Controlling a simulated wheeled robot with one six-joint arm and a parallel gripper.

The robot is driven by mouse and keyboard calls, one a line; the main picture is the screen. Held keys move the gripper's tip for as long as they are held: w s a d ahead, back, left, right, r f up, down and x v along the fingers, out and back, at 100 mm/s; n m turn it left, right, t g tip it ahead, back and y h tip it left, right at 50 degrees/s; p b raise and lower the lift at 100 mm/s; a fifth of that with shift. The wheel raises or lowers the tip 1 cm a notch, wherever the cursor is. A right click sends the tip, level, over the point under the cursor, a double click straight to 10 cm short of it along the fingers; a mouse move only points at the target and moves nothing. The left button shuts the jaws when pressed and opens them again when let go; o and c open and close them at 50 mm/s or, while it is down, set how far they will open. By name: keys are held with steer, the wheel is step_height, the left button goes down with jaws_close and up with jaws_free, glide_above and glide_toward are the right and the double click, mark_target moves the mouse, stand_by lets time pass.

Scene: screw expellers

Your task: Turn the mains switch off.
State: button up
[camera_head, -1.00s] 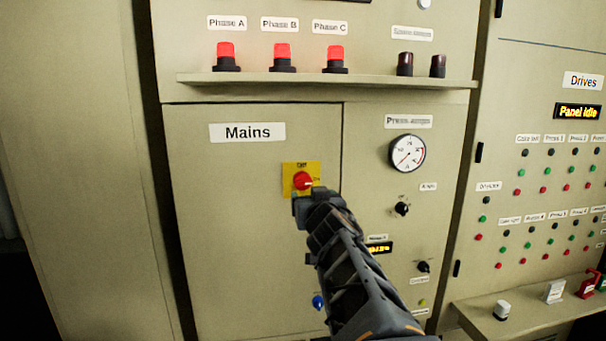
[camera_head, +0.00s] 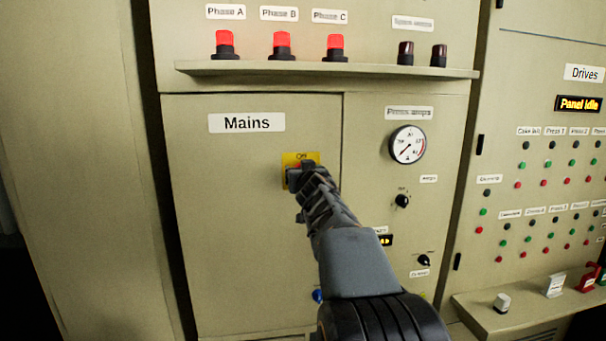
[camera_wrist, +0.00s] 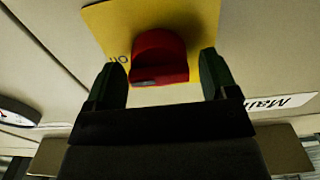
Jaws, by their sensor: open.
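The mains switch is a red rotary knob (camera_wrist: 158,57) on a yellow plate (camera_head: 289,159), set in the cabinet door below the "Mains" label (camera_head: 246,123). In the head view my gripper (camera_head: 299,172) covers most of the knob. In the wrist view my gripper (camera_wrist: 163,78) is open, with one finger on each side of the knob. Small gaps seem to show between the fingers and the knob. The knob's grip bar and its exact angle are hard to tell. The Phase A, B and C lamps (camera_head: 282,42) are lit red.
A ledge (camera_head: 330,69) juts out above the Mains door. A dial gauge (camera_head: 407,144) and a black knob (camera_head: 402,200) are to the right. A blue knob (camera_head: 317,296) is low on the door, partly behind my arm. The door's left side is clear.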

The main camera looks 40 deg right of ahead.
steer(key=c, duration=1.2)
steer(key=shift+c, duration=0.2)
